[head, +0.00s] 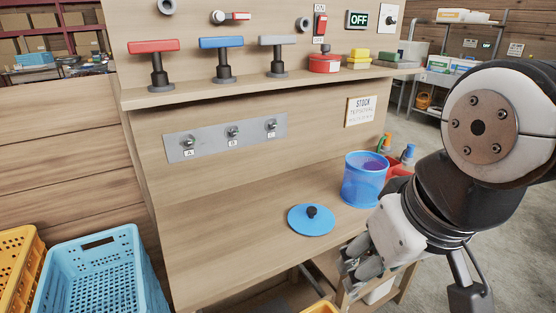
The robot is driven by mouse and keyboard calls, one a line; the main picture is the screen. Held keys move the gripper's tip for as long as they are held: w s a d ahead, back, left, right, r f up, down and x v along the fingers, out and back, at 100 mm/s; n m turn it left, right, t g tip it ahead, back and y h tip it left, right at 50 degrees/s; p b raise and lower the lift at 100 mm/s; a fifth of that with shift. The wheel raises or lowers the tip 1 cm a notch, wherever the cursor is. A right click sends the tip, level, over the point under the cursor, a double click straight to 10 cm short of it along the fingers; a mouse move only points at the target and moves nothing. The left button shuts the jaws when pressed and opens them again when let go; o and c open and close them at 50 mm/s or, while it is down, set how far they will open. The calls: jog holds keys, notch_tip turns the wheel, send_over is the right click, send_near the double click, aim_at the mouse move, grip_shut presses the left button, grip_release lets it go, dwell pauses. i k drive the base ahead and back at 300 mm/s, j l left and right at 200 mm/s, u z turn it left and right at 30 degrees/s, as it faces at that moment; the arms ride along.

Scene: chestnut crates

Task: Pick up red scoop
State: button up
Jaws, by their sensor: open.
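I cannot make out a red scoop for certain. A red object (400,169) is partly hidden behind a blue translucent bucket (362,185) and my arm, at the right end of the workbench; its shape is unclear. My gripper (356,268) is open, low at the bench's front right edge, in front of and below the bucket. I see nothing held between its fingers. A blue lid (311,221) with a black knob lies flat on the bench, left of the bucket.
The upper shelf (190,92) bears red, blue and grey T-handles, a red lidded pot (325,63) and yellow blocks (358,55). A blue crate (100,270) and a yellow crate (18,262) stand at the lower left. The bench's left part is clear.

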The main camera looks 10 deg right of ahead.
aim_at(394, 169)
jog(key=z, duration=0.85)
jog(key=i+j+z, duration=0.1)
jog(key=i+z, duration=0.15)
jog(key=i, duration=0.25)
jog(key=i+j+z, duration=0.3)
jog(key=i, duration=0.25)
